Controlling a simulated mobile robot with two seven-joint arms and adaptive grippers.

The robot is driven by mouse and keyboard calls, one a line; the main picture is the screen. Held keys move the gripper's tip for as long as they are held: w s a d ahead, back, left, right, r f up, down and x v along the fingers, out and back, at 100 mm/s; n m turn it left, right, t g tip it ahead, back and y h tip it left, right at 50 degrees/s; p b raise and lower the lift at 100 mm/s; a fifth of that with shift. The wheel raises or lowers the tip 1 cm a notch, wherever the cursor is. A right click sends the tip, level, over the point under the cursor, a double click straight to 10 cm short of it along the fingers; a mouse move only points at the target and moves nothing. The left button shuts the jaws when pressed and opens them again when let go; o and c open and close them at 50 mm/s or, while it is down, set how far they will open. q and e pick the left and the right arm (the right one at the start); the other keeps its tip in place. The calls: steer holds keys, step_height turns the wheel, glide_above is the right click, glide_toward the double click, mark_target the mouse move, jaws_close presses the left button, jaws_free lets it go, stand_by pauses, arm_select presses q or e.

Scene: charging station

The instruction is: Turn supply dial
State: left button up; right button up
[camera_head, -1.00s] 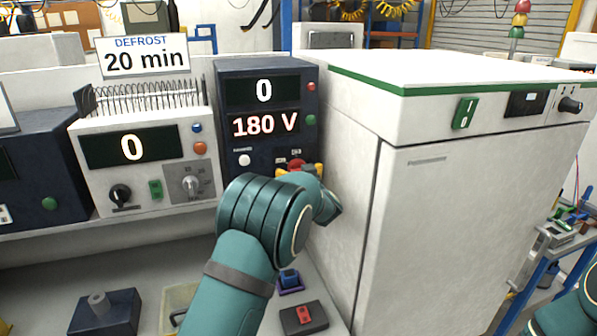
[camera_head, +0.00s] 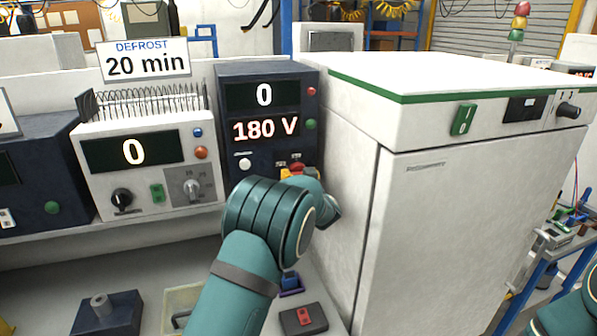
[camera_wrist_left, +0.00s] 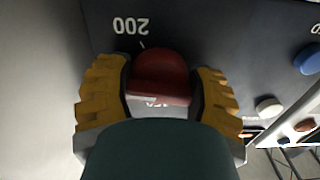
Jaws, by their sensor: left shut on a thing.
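The supply (camera_head: 225,150) is a dark box with displays reading 0 and 180 V, left of the white cabinet. Its red dial (camera_head: 296,166) is low on its front, mostly hidden behind my left arm. In the left wrist view the red dial (camera_wrist_left: 160,78) sits between the yellow-padded fingers of my left gripper (camera_wrist_left: 160,85), which is shut on it. A 200 label and a white tick show beside the dial; another label is partly covered. My left gripper (camera_head: 291,173) is mostly hidden in the head view. My right gripper is out of view; only part of that arm shows.
The tall white cabinet (camera_head: 470,230) stands close on the right of the supply. A white unit (camera_head: 90,190) with knobs and a coil stands on the left, under a DEFROST 20 min sign (camera_head: 147,61). A red-switch box (camera_head: 303,319) lies below my left arm.

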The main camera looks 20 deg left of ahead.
arm_select(q)
steer(key=m+p, duration=0.2)
steer(key=p, duration=0.1)
steer(key=shift+r+m, duration=0.1)
steer(key=shift+m, duration=0.3)
steer(key=shift+s+m+p, duration=0.1)
steer(key=shift+m+p, duration=0.75)
steer(key=shift+m, duration=0.05)
steer(key=o, duration=1.2)
steer(key=v, duration=1.2)
